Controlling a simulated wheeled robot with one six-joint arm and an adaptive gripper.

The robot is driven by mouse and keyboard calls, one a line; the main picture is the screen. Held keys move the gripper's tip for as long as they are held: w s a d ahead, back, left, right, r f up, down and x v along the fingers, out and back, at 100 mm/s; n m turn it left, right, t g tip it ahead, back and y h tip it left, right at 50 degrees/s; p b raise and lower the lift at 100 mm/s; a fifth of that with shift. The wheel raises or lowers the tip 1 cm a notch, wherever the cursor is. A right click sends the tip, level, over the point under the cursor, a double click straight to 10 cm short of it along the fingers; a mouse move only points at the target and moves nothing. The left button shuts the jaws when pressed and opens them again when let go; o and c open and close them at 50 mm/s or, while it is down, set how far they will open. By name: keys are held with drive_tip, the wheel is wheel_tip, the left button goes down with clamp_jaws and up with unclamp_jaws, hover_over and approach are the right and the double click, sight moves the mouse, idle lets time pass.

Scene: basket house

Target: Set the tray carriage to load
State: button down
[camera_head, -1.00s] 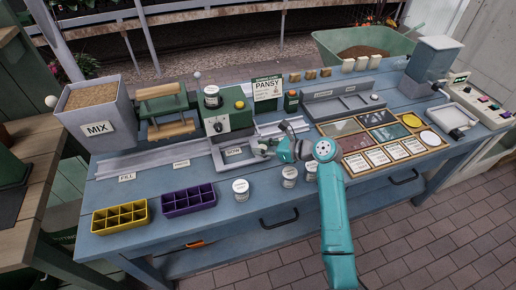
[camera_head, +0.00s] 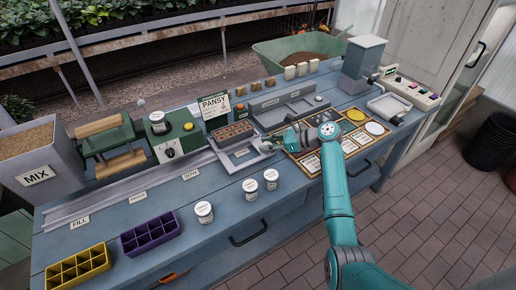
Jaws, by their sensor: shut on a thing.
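The grey tray carriage (camera_head: 229,160) sits on the rail, right of the SOW label (camera_head: 190,175), with a brown celled block (camera_head: 233,131) toward its back. A label (camera_head: 241,153) shows at its front, too small to read surely. My gripper (camera_head: 270,147) is at the carriage's right side, shut on what looks like its handle, which the fingers mostly hide. The rail (camera_head: 110,195) runs left past the PRESS (camera_head: 138,197) and FILL (camera_head: 79,222) labels.
The green machine (camera_head: 172,142) stands left of the carriage. White-lidded jars (camera_head: 204,211), a purple tray (camera_head: 150,233) and a yellow tray (camera_head: 78,268) stand along the front. A framed board of cards (camera_head: 308,162) lies close to my gripper on the right. The MIX bin (camera_head: 38,176) is far left.

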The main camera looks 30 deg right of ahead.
drive_tip(key=shift+d, duration=0.3)
drive_tip(key=c, duration=0.8)
unclamp_jaws()
drive_tip(key=shift+d, duration=0.1)
drive_tip(key=v, duration=1.2)
